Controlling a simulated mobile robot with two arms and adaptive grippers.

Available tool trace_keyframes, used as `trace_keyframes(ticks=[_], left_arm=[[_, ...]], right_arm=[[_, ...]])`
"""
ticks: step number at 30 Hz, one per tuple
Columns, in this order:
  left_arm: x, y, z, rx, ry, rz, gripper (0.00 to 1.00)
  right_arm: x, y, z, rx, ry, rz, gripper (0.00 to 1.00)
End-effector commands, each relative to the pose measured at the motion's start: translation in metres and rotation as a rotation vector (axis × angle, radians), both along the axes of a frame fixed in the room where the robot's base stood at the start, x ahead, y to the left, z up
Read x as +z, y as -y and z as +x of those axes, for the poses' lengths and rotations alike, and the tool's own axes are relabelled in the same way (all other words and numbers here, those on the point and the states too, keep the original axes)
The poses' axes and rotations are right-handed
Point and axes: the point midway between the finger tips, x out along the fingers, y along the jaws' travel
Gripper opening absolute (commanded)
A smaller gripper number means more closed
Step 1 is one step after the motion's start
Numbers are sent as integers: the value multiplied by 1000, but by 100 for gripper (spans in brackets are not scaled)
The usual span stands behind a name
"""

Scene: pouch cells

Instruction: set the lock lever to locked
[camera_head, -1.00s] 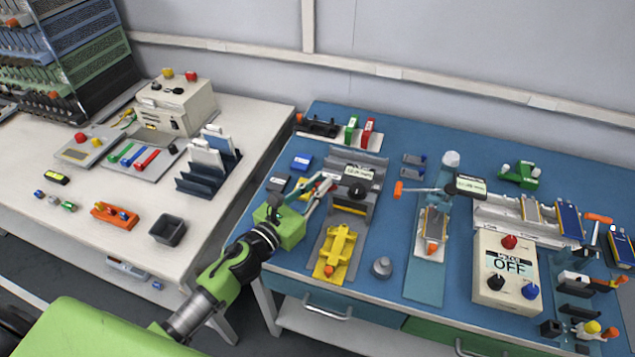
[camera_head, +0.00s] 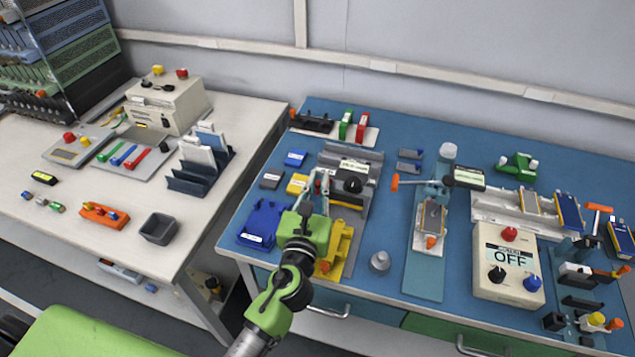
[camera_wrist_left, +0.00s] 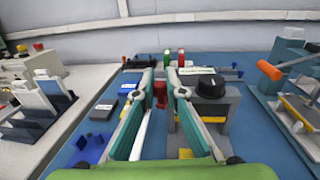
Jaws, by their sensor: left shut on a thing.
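My left gripper (camera_head: 318,182) is at the left side of a grey device with a black knob (camera_head: 353,186) and a small display. In the left wrist view the fingers of my left gripper (camera_wrist_left: 160,84) close around a small upright red piece (camera_wrist_left: 160,97), which looks like the lever. The red piece (camera_head: 318,186) shows only slightly between the fingertips in the head view. The device's black knob (camera_wrist_left: 211,86) is just right of the fingers. I cannot read a lock marking. My right gripper is not in view.
A yellow fixture (camera_head: 340,246) lies in front of the device, partly behind my left gripper. A blue tray (camera_head: 262,222) lies left of it. A press with an orange handle (camera_head: 395,183) and a control box (camera_head: 508,265) reading OFF stand to the right.

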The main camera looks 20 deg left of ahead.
Motion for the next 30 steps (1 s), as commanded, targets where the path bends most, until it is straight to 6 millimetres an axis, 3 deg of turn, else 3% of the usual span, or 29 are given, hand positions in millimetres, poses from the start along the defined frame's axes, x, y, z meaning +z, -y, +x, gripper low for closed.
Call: trace_keyframes(ticks=[6,7,8,9,20,23,30], left_arm=[[0,1,0,-3,-1,-1,0],[0,1,0,-3,-1,-1,19],[0,1,0,-3,-1,-1,27],[0,1,0,-3,-1,-1,28],[-1,1,-3,-2,-1,0,28],[-2,2,-14,-3,-3,-2,28],[-2,5,-63,-3,-5,1,28]], right_arm=[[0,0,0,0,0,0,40],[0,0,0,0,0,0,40],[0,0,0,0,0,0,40],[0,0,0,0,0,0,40],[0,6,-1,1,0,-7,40],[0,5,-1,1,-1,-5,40],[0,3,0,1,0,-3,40]])
